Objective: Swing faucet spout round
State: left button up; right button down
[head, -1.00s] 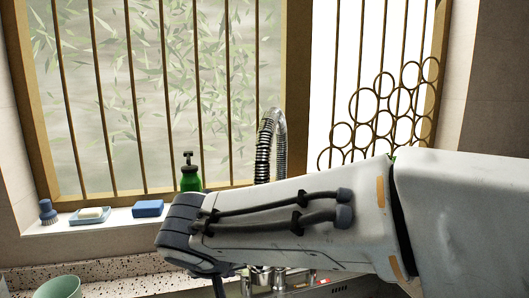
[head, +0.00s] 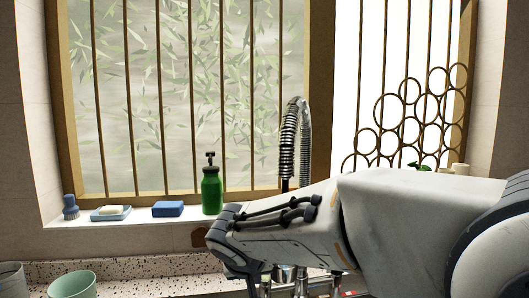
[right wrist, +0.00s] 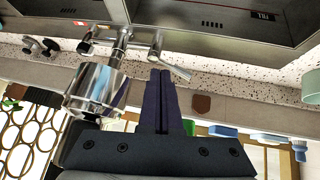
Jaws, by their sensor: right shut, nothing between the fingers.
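The faucet (head: 290,140) has a chrome, coiled spring spout that arches up in front of the window. Its lower part is mostly hidden behind my right arm in the head view. In the right wrist view, which is tilted over, its shiny chrome body (right wrist: 98,88) and a side lever (right wrist: 171,64) show close to the fingers. My right gripper (right wrist: 161,76) is shut and empty, its dark fingers together beside the chrome body. I cannot tell whether they touch it. My left gripper is not in view.
A green pump bottle (head: 212,190), blue sponge (head: 168,209), soap dish (head: 111,214) and brush (head: 70,207) stand on the sill. A pale green bowl (head: 72,285) is on the speckled counter at lower left. The sink (right wrist: 215,25) shows in the wrist view.

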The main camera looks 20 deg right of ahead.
jog(key=shift+d, duration=0.1)
jog(key=shift+s+d, duration=0.15)
jog(key=shift+d, duration=0.6)
jog(key=shift+s+d, duration=0.15)
jog(key=shift+d, duration=0.6)
jog(key=s+d, duration=0.1)
jog(key=s+d+p, duration=0.1)
jog(key=d, duration=0.3)
jog(key=shift+s, duration=0.4)
jog(key=shift+s+d, duration=0.2)
jog(key=shift+d, duration=0.2)
